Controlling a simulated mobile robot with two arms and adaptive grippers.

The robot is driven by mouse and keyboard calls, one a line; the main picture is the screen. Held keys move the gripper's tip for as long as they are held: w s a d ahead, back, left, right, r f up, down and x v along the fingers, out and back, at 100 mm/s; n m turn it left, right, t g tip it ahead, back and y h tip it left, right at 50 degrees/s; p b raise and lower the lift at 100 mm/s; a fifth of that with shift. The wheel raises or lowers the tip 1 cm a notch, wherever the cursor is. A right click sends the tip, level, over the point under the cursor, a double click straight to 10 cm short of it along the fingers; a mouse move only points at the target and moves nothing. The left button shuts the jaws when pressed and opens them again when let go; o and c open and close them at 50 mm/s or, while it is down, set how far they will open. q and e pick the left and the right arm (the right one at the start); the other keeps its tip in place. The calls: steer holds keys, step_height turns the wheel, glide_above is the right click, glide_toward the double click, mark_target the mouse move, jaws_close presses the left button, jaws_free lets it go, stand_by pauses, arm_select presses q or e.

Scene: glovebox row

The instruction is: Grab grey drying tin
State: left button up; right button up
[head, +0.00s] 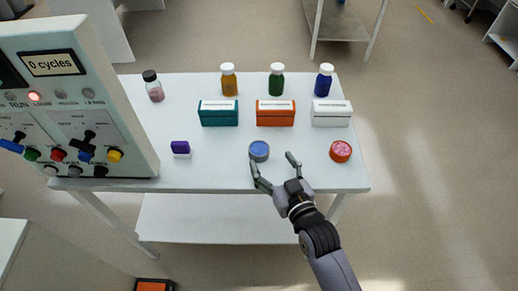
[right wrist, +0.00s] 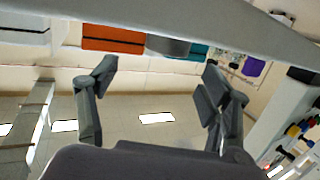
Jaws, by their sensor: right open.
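The grey drying tin (head: 259,150), a short round tin with a bluish top, stands near the front edge of the white table. In the right wrist view the grey tin (right wrist: 168,46) shows partly, ahead of the fingers and cut off by a pale band. My right gripper (head: 272,164) is open and empty at the table's front edge. Its left fingertip is close to the tin's front side, and its other fingertip is off to the tin's right. I cannot tell whether it touches. The open fingers also show in the right wrist view (right wrist: 158,75). My left gripper is not in view.
A round red tin (head: 341,151) stands to the right and a purple-and-white block (head: 181,149) to the left. Behind are teal (head: 219,113), orange (head: 275,113) and white (head: 331,114) boxes, then several bottles. A control panel (head: 75,100) blocks the left. Bare table (head: 220,172) lies around the tin.

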mark_target(261, 152)
steer(key=x, duration=0.5)
steer(key=shift+w+a+f+p, duration=0.15)
steer(key=shift+a+f+p, duration=0.25)
steer(key=shift+a, duration=0.05)
steer(key=c, duration=1.2)
steer(key=shift+c, duration=0.3)
steer(key=shift+r, duration=0.15)
